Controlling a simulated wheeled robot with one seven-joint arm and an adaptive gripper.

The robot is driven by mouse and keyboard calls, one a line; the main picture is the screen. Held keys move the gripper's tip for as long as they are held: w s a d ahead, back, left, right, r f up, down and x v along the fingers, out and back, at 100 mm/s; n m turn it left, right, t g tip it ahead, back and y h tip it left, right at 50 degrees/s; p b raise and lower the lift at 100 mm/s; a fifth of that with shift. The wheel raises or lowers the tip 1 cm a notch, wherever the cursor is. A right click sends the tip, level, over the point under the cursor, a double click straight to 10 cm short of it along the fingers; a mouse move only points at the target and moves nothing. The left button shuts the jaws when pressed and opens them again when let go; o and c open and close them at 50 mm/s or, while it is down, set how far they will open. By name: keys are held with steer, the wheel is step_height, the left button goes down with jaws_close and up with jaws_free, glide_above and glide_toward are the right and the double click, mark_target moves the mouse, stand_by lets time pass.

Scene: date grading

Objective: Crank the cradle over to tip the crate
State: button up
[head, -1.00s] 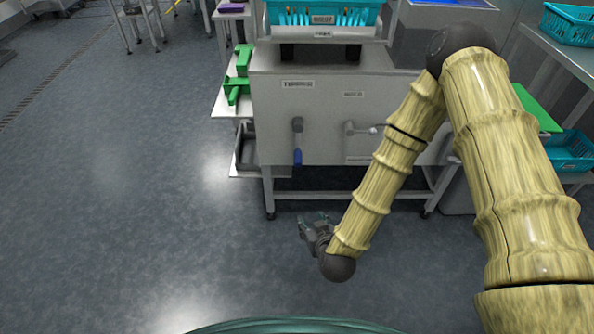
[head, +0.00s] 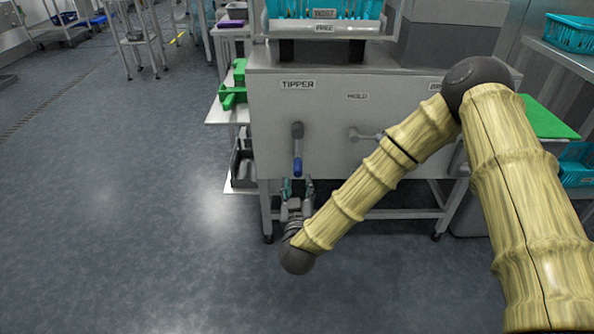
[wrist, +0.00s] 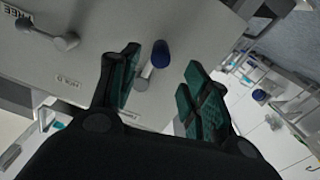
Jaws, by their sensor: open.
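The tipper (head: 375,128) is a grey metal cabinet on legs, labelled TIPPER. Its crank (head: 297,140) hangs down at the left of the front face and ends in a blue handle (head: 297,166). A turquoise crate (head: 283,26) sits in the cradle (head: 320,33) on top, cut by the upper picture edge. My gripper (head: 297,187) is open and empty just below the blue handle, fingers pointing at the machine. In the wrist view the blue handle (wrist: 160,54) shows ahead between the open fingertips (wrist: 163,75), apart from them.
A second lever (head: 362,136) sticks out right of the crank. Green parts (head: 233,96) lie on a side shelf at left, above a grey bin (head: 243,160). A turquoise crate (head: 574,168) stands at right. Floor at left is clear.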

mark_target(297, 167)
steer(key=w+b, duration=0.2)
steer(key=w, duration=0.7)
steer(key=shift+w+b, duration=0.1)
steer(key=shift+b, duration=0.2)
jaws_close()
steer(key=shift+a, duration=0.15)
